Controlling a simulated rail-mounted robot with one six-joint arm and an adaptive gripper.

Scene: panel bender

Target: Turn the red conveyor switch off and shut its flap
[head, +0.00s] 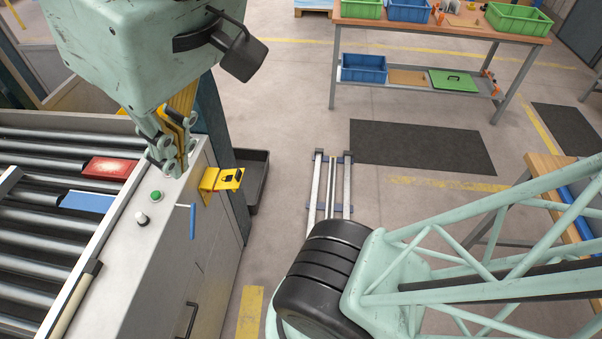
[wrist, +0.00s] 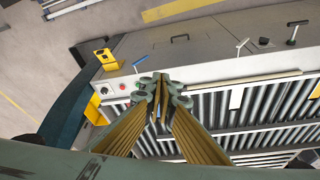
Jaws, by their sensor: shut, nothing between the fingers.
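My gripper (head: 178,168) is shut and empty, pointing down close over the conveyor's control panel (head: 170,228). Its fingertips also show in the wrist view (wrist: 160,92). A small round red control (wrist: 123,86), which looks like the conveyor switch, shows on the panel in the wrist view, left of my fingers. My gripper seems to hide it in the head view, and its setting is too small to tell. The yellow flap (head: 222,180), with a black padlock mark, stands open, sticking out from the panel's outer edge; it also shows in the wrist view (wrist: 105,59).
A green button (head: 155,196) and a black-and-white knob (head: 141,219) sit on the panel near my gripper. A blue-handled lever (head: 192,221) sticks up at its edge. A red piece (head: 112,168) and a blue piece (head: 88,202) lie on the rollers. The floor beyond is mostly clear.

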